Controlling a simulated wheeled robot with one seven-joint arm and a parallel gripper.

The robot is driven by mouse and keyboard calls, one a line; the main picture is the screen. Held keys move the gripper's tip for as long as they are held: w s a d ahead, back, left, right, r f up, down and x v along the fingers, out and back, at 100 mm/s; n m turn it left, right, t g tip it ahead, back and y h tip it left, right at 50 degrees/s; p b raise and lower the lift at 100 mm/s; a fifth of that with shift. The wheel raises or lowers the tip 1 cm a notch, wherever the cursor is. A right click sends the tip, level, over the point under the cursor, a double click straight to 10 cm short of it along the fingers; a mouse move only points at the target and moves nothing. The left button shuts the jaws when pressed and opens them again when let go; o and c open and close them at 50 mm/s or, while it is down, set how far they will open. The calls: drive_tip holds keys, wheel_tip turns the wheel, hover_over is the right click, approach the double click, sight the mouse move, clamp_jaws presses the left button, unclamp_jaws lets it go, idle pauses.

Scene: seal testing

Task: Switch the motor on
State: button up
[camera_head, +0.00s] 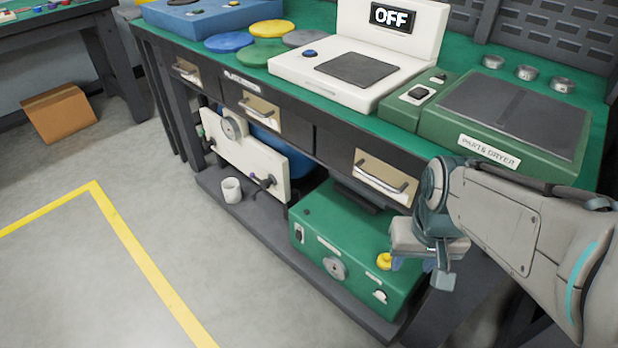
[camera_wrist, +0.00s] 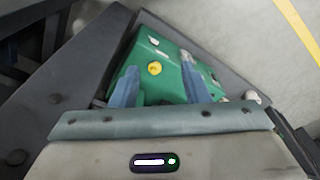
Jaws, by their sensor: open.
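A green box (camera_head: 345,240) stands on the lower shelf under the bench. My gripper (camera_head: 412,264) is over the box's right end, close to the knob. In the wrist view, the open, empty fingers (camera_wrist: 158,64) frame the yellow knob (camera_wrist: 154,68). I cannot read the labels or tell the switch positions.
Drawers with handles (camera_head: 383,178) hang above the box. A white panel with a gauge (camera_head: 245,155) and a white mug (camera_head: 232,190) are left of it. The bench top holds a white device reading OFF (camera_head: 392,17) and a green parts dryer (camera_head: 450,140). The floor in front is clear.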

idle(0.3)
clamp_jaws()
drive_tip(key=shift+s, duration=0.1)
idle(0.4)
